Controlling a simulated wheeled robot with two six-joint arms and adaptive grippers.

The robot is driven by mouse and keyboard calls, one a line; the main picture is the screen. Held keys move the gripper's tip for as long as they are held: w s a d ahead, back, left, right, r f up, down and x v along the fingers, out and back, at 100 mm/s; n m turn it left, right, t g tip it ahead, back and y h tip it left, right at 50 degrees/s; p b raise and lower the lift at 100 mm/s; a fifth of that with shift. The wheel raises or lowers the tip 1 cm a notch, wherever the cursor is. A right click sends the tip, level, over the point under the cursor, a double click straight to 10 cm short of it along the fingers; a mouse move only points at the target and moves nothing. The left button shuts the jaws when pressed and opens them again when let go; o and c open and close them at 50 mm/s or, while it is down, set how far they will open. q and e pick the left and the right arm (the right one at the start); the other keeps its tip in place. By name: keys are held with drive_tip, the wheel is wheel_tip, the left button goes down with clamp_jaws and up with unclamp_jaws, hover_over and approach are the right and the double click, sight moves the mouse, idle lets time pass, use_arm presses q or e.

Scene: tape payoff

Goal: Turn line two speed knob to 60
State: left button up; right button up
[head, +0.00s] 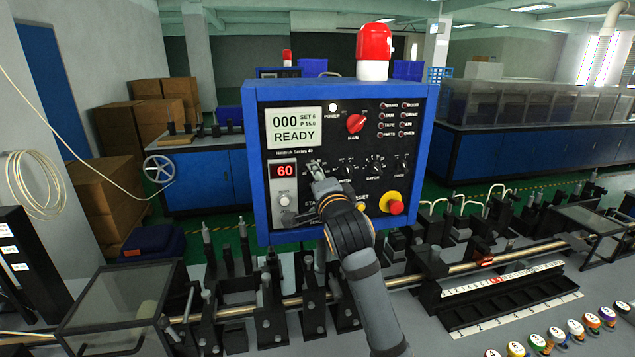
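A blue-framed control panel (262,120) with a black face stands in the middle of the head view. Its red display (285,171) reads 60. Its pale screen (294,128) reads 000 and READY. My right gripper (317,180) is at the panel's lower left, just right of the red display. Dial marks show around its fingertips, where a knob is mostly hidden by the gripper. I cannot tell whether the fingers are closed on it. No label reading line two is legible. My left gripper is not in view.
A red main switch (356,123), several small dials and a red emergency button (396,207) on a yellow base are on the panel. A red beacon (374,46) tops it. Black fixtures and a long metal rod (400,283) fill the bench below. Numbered colored spools (556,334) stand lower right.

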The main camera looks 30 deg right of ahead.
idle(0.3)
drive_tip(key=o, duration=1.2)
drive_tip(key=shift+c, duration=0.2)
drive_tip(key=v, duration=0.7)
drive_tip(key=shift+s, duration=0.3)
drive_tip(key=shift+f, duration=0.1)
